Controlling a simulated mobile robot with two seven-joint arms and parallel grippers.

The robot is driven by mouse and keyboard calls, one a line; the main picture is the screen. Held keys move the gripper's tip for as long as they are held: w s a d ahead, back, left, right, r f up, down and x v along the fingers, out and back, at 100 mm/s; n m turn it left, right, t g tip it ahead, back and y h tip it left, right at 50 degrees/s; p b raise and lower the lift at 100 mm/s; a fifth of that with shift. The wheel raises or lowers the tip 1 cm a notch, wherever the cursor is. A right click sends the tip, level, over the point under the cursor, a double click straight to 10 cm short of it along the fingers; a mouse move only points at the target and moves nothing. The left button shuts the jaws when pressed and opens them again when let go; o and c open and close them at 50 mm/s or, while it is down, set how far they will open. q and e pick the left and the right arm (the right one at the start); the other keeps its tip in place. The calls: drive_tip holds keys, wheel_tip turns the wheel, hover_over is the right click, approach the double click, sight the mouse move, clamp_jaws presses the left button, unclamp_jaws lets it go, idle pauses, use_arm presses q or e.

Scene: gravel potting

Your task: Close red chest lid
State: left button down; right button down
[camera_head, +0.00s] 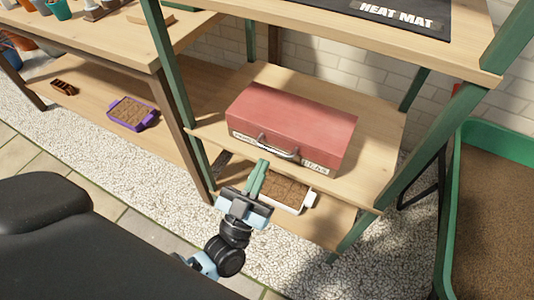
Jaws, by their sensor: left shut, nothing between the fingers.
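The red chest (295,118) sits on the middle wooden shelf of the green-framed rack, with its lid down flat. A metal handle (278,148) and a white label strip are on its front face. My left gripper (262,165) is in front of the chest, just below and left of the handle. Its green fingers are together, with nothing seen between them. I cannot tell whether the fingertips touch the chest front. My right gripper is not in view.
A white tray of soil (290,190) is on the lower shelf behind my gripper. A green post (181,95) stands left of the chest. The upper shelf carries a black heat mat (395,14). A green-rimmed soil bed (505,215) is at right.

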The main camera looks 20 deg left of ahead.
use_arm(q)
drive_tip(key=shift+v, duration=2.65)
